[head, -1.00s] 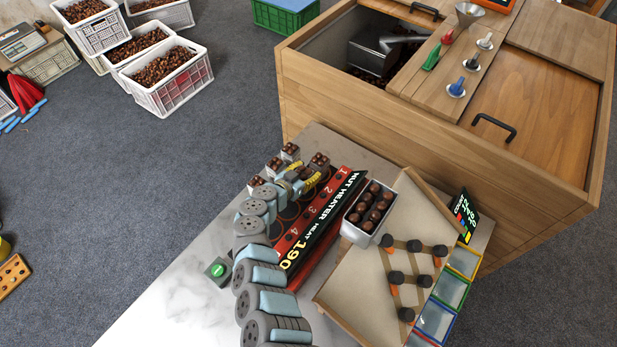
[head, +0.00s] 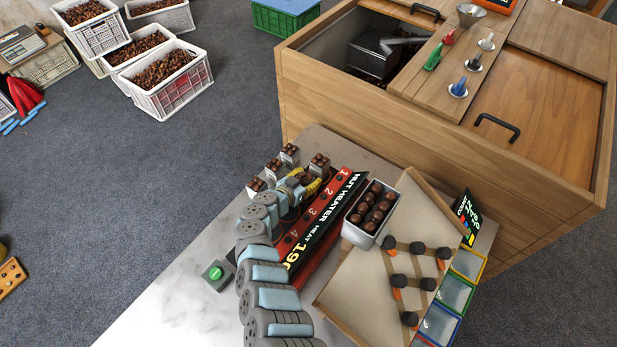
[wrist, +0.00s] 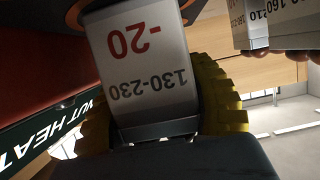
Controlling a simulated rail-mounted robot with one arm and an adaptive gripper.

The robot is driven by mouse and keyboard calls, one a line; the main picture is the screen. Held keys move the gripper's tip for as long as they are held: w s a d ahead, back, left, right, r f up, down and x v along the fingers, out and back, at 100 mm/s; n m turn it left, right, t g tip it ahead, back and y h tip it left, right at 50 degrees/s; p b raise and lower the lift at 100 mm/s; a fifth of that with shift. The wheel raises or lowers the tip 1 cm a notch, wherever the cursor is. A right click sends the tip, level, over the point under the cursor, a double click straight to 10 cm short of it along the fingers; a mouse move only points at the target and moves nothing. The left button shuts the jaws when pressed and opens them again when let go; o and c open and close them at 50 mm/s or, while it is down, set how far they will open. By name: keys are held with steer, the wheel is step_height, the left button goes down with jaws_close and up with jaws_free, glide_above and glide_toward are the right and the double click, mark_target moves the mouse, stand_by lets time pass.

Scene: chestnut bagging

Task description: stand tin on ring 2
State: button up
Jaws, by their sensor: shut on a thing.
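My gripper (head: 312,186) has yellow finger pads and is over the heater's upper end in the head view. In the wrist view its pads are shut on the sides of a grey tin (wrist: 148,62). The tin's label reads -20 and 130-230, upside down. A dark surface with an orange edge (wrist: 72,14) shows beside the tin's end at the top of the wrist view. I cannot tell whether the tin touches it. The nut heater (head: 318,232) has a red strip with numbers 1, 2, 3 and more. My arm and gripper hide most rings, including the area by number 2.
Filled tins stand near the heater's upper end, one at the back (head: 289,153) and one at the left (head: 256,186). Another tin (wrist: 280,22) is close by in the wrist view. A chestnut tray (head: 369,215) and a sorting board (head: 360,280) lie right of the heater.

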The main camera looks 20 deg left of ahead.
steer(key=o, duration=1.2)
steer(key=shift+o, duration=0.2)
steer(key=shift+r, duration=0.15)
steer(key=shift+s+r+p, duration=0.2)
steer(key=shift+s+p, duration=0.1)
steer(key=shift+p, duration=0.15)
steer(key=shift+s+a+r+p, duration=0.1)
steer(key=shift+s+p, duration=0.1)
steer(key=shift+s, duration=0.15)
steer(key=shift+s+a+r+p, duration=0.1)
steer(key=shift+s+p, duration=0.05)
steer(key=shift+s, duration=0.2)
steer(key=p+v, duration=0.3)
steer(key=v, duration=0.6)
steer(key=shift+s+r, duration=0.15)
steer(key=shift+s, duration=0.15)
steer(key=shift+a, duration=0.15)
